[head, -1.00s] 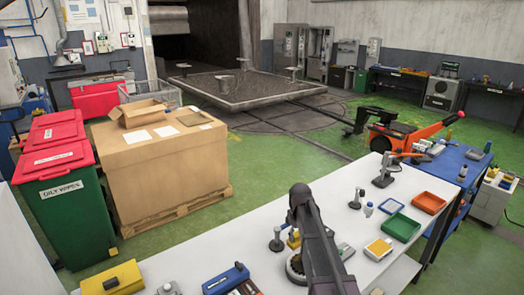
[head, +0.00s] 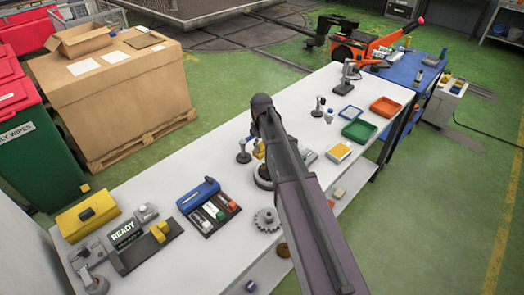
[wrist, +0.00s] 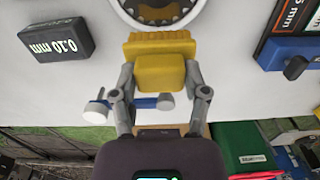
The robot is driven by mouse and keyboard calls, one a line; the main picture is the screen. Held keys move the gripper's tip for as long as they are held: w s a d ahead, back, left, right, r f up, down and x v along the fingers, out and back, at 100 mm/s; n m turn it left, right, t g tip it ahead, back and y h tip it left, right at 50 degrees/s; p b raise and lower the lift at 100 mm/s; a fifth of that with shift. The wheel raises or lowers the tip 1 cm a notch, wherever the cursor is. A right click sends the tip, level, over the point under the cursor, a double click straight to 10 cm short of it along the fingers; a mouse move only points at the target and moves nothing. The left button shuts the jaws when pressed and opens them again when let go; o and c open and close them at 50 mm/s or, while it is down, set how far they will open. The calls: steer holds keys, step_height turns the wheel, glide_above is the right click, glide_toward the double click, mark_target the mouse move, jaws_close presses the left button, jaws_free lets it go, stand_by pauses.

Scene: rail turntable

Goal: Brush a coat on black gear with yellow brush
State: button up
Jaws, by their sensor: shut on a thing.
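My gripper (wrist: 160,92) is shut on the yellow brush (wrist: 158,48), a blocky head with a ribbed bristle edge, in the wrist view. A round dark part in a pale grey ring (wrist: 158,12) lies just beyond the bristles, cut off by the top edge. Whether bristles and part touch, I cannot tell. In the head view my arm hides most of the gripper; a bit of yellow (head: 259,151) shows beside the arm's end, above a dark round part (head: 263,172). A grey toothed gear (head: 266,219) lies nearer on the white bench. I cannot clearly make out a black gear.
The white bench (head: 315,95) also holds a READY display (head: 126,234), a yellow case (head: 88,214), a blue case (head: 198,194), a green tray (head: 359,130) and an orange tray (head: 385,107). In the wrist view a dark "0.10 mm" block (wrist: 56,39) lies left of the brush.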

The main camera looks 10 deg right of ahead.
mark_target(262, 154)
steer(key=shift+f+b, duration=1.95)
steer(key=shift+f, duration=0.1)
steer(key=shift+f+b, duration=0.6)
steer(key=shift+b, duration=0.05)
steer(key=shift+s+d, duration=0.25)
steer(key=shift+s, duration=0.15)
stand_by(0.4)
steer(key=shift+w+a, duration=0.25)
steer(key=shift+w, duration=0.15)
stand_by(0.6)
steer(key=shift+s+d, duration=0.25)
steer(key=shift+s, duration=0.15)
stand_by(0.5)
steer(key=shift+w+a, duration=0.25)
steer(key=shift+w, duration=0.15)
stand_by(0.6)
steer(key=shift+s+d, duration=0.25)
steer(key=shift+s, duration=0.15)
stand_by(0.5)
steer(key=shift+w+a, duration=0.15)
steer(key=shift+w, duration=0.1)
stand_by(0.5)
